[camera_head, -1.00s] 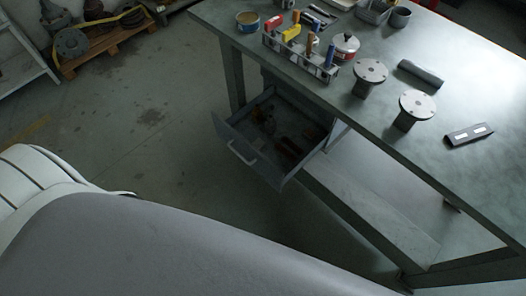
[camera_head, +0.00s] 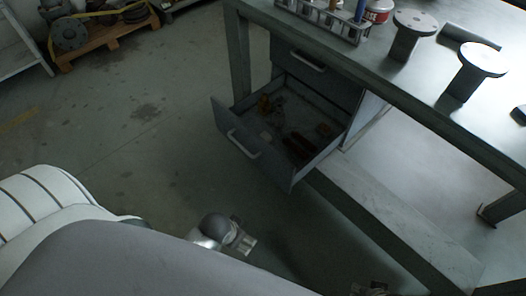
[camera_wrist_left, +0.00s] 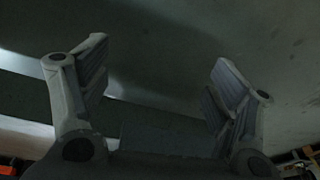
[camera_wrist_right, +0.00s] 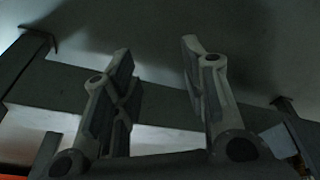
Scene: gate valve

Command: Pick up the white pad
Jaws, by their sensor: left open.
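I cannot make out a white pad in any view. An open grey drawer (camera_head: 222,118) under the workbench holds several small items, among them dark red-brown ones and a yellowish one, too dim to identify. My left gripper (camera_head: 246,243) is low in front of the drawer, apart from it. In the left wrist view its fingers (camera_wrist_left: 160,58) are spread with nothing between them. My right gripper (camera_wrist_right: 157,52) shows open and empty in the right wrist view. At the bottom edge of the head view a part of my right gripper (camera_head: 371,289) just shows.
The workbench (camera_head: 425,105) carries two flanged stubs (camera_head: 414,22) (camera_head: 482,58), a dark cylinder (camera_head: 470,37) and a tool rack (camera_head: 325,22). A lower shelf (camera_head: 385,205) lies right of the drawer. A pallet (camera_head: 105,40) stands at the back left. The floor left of the drawer is clear.

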